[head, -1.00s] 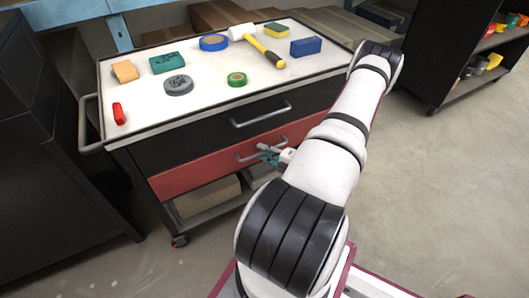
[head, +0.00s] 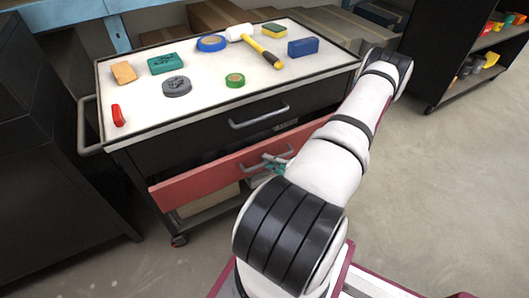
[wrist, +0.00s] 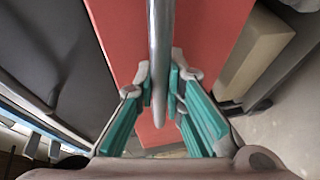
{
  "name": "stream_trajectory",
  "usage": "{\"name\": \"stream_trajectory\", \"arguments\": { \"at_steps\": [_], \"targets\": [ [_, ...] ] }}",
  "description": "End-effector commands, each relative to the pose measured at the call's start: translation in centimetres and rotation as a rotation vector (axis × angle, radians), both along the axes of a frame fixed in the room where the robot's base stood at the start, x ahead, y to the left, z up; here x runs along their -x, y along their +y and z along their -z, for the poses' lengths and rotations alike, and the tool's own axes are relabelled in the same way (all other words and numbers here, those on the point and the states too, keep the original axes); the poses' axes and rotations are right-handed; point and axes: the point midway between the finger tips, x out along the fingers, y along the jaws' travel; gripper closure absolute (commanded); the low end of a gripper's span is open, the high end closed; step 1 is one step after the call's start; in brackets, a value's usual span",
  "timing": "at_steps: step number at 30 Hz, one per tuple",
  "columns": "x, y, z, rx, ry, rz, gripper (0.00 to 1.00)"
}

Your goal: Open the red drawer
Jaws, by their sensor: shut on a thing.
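The red drawer (head: 205,184) is the lower drawer of a black tool cart and stands partly pulled out from its front. Its metal bar handle (wrist: 159,50) runs between my fingers in the wrist view. My gripper (head: 272,164), with teal fingers, is shut on that handle; it also shows in the wrist view (wrist: 160,88). In the head view my arm hides the right end of the drawer.
A black drawer (head: 258,118) above is shut. The white cart top (head: 205,103) holds several items, among them a hammer (head: 262,50) and a blue box (head: 303,47). A dark cabinet (head: 50,150) stands at left. The floor at right is clear.

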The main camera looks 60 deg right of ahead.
Motion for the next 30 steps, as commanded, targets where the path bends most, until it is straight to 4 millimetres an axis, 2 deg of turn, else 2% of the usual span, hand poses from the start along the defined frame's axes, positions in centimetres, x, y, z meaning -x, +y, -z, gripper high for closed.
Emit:
{"name": "stream_trajectory", "arguments": {
  "at_steps": [1,18,24,30],
  "targets": [
    [1.3,0.7,-0.1,-0.007,0.000,0.006,1.00],
    [14.5,8.8,0.0,-0.005,0.001,0.007,1.00],
    [18.2,11.2,0.1,-0.004,0.000,0.005,1.00],
    [20.6,12.6,0.0,-0.001,0.000,0.003,1.00]
  ]
}}
